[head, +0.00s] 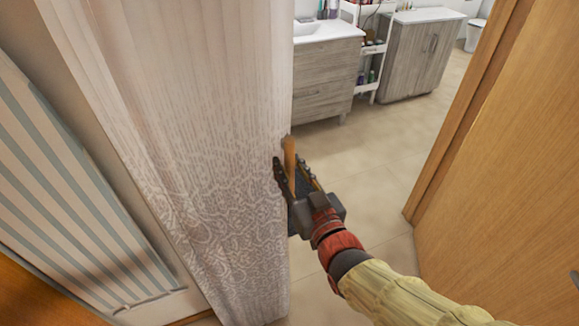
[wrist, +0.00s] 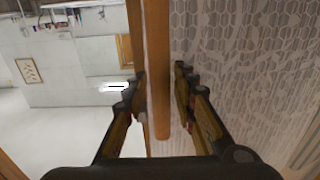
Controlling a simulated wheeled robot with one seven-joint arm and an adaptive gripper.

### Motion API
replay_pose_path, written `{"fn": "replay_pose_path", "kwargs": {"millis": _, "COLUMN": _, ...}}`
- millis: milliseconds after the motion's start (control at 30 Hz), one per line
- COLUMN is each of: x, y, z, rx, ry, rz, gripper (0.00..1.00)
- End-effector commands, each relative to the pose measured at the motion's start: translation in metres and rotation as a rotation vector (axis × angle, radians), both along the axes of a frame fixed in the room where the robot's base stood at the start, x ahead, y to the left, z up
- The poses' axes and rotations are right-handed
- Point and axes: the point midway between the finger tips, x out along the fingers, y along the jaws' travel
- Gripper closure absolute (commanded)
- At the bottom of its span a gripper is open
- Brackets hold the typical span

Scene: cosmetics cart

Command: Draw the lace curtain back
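The lace curtain (head: 215,130) hangs white and patterned on the left of the head view, its right edge by the doorway. It fills the right side of the wrist view (wrist: 245,70). An upright wooden rod (head: 289,155) is at that edge; the wrist view shows it (wrist: 158,60) running down between my fingers. My gripper (head: 285,178) is at the curtain's right edge, with its fingers on both sides of the rod. In the wrist view my gripper (wrist: 160,82) looks open, with a small gap beside the rod. How the rod joins the curtain is not clear.
A wooden door (head: 520,165) stands on the right. Beyond the opening are a grey cabinet (head: 325,80), a white cart (head: 371,50) with bottles and a second cabinet (head: 415,58). Striped fabric (head: 70,190) is at the left. The tiled floor (head: 375,160) between is clear.

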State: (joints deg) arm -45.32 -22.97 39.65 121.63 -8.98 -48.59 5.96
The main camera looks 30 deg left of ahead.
Motion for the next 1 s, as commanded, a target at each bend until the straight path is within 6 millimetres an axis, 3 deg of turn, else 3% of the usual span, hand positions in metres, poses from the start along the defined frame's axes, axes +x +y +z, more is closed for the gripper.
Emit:
{"fn": "replay_pose_path", "kwargs": {"millis": 467, "x": -0.002, "y": -0.003, "z": 0.001, "rx": 0.001, "ry": -0.001, "rz": 0.000, "gripper": 0.65}}
{"fn": "replay_pose_path", "kwargs": {"millis": 1000, "x": -0.056, "y": -0.072, "z": 0.001, "rx": 0.002, "ry": -0.003, "rz": -0.001, "gripper": 0.65}}
